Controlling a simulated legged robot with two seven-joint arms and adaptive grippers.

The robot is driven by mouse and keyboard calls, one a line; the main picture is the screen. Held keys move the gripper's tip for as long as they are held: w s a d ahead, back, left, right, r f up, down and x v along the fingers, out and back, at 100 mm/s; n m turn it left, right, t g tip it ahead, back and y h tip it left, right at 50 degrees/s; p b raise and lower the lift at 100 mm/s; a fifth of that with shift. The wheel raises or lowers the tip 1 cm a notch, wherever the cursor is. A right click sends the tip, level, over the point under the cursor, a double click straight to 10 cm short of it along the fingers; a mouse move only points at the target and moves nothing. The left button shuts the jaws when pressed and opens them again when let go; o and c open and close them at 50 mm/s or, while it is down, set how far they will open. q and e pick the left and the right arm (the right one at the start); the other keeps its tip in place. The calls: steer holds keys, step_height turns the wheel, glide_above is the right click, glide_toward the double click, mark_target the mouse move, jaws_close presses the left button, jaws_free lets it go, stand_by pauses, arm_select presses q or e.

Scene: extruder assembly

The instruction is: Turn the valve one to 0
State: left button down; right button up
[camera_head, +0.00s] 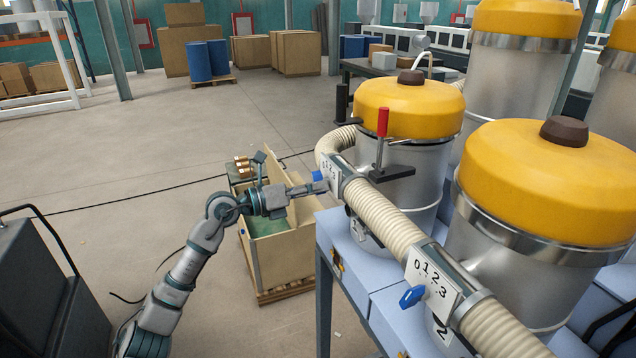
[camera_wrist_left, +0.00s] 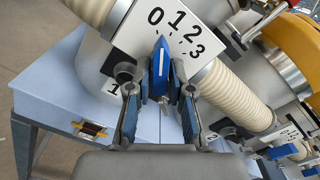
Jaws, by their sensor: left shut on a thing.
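Valve one has a blue handle (camera_wrist_left: 160,68) with a white line, in front of a white plate (camera_wrist_left: 135,38) marked 0, 1, 2, 3. In the left wrist view the handle's tip points upward, near the 0 and 1; I cannot tell exactly which. A partly hidden 1 label shows below the plate. My left gripper (camera_wrist_left: 159,106) has a finger on each side of the handle's lower part and is shut on it. In the head view the left gripper (camera_head: 317,188) reaches valve one's plate (camera_head: 334,172) from the left. My right gripper is not in view.
A second valve's blue handle (camera_head: 411,296) and numbered plate (camera_head: 433,277) sit on the nearer ribbed hose (camera_head: 375,212). Yellow-lidded hoppers (camera_head: 410,106) stand behind on a blue-grey bench (camera_head: 345,240). An open wooden crate (camera_head: 283,262) stands below my left arm.

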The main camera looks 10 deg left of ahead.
arm_select(q)
steer(key=shift+n+p, duration=0.45)
steer(key=shift+n, duration=0.45)
steer(key=shift+f, duration=0.1)
steer(key=c, duration=1.2)
jaws_free()
steer(key=shift+a, duration=0.15)
steer(key=shift+o, duration=0.2)
steer(key=shift+a, duration=0.2)
steer(key=shift+a, duration=0.15)
steer(key=v, duration=1.2)
steer(key=shift+a, duration=0.15)
